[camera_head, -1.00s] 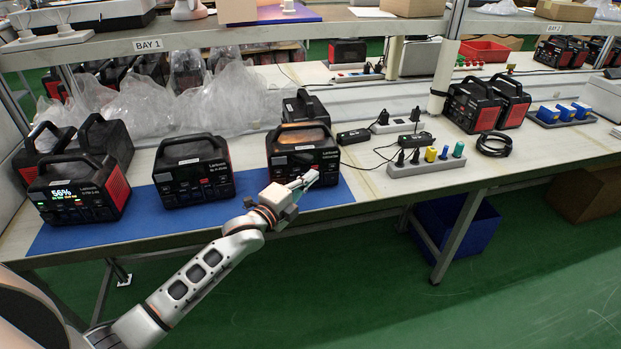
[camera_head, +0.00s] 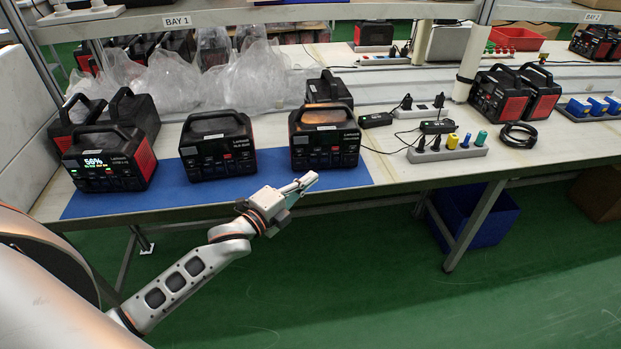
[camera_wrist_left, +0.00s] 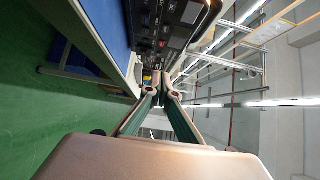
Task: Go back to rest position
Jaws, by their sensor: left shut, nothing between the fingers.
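My left gripper (camera_head: 302,184) is shut and empty. In the head view it appears in front of the bench edge, below the right-hand power station on the blue mat. In the left wrist view the fingers (camera_wrist_left: 162,84) are together with nothing between them. A power station front shows beside them (camera_wrist_left: 160,25). My right gripper does not show in any view.
On the blue mat (camera_head: 180,203) stand a lit power station (camera_head: 108,160) reading 56%, a middle one (camera_head: 218,148) and a right-hand one (camera_head: 325,140). A power strip (camera_head: 447,153) lies to their right. A blue bin (camera_head: 478,215) stands under the bench. Green floor in front is clear.

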